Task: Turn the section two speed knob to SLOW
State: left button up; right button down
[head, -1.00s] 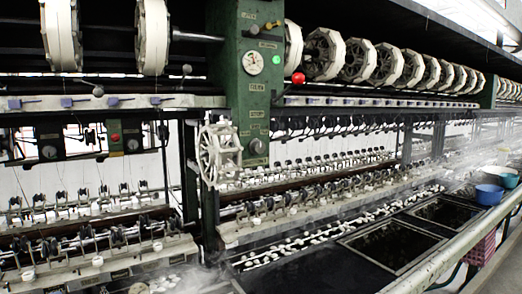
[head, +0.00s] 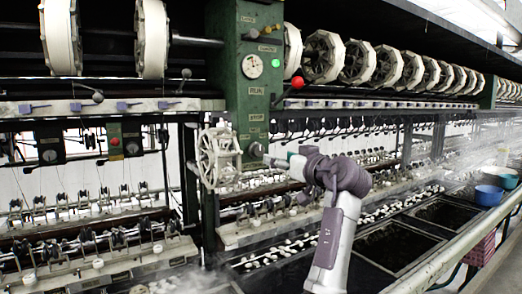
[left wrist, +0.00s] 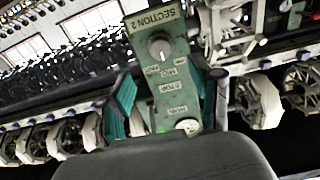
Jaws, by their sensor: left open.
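The section two speed knob (head: 257,149) is a round grey dial low on the green post (head: 246,105). In the left wrist view the knob (left wrist: 160,47) shows on the panel, upside down, under a "SECTION 2" label (left wrist: 158,14). Smaller labels surround it; I cannot read its setting surely. My left gripper (head: 272,160) is at the knob's right in the head view. In the left wrist view its two teal-padded fingers (left wrist: 168,82) are spread on either side of the panel, with nothing between them gripped. My right gripper is not in view.
A spoked white wheel (head: 218,158) stands just left of the knob. A red-ball lever (head: 298,82) and a round gauge (head: 252,66) are above. Steaming basins (head: 390,247) with a front rail (head: 455,255) lie below. Blue bowl (head: 488,195) at right.

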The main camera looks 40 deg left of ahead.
aim_at(260, 152)
pick_arm(q)
jog(key=p+x, duration=0.3)
jog(key=x, duration=0.6)
jog(key=shift+a, duration=0.25)
jog(key=shift+w+a+f, duration=0.1)
jog(key=shift+w+a, duration=0.05)
jog(key=shift+a, duration=0.25)
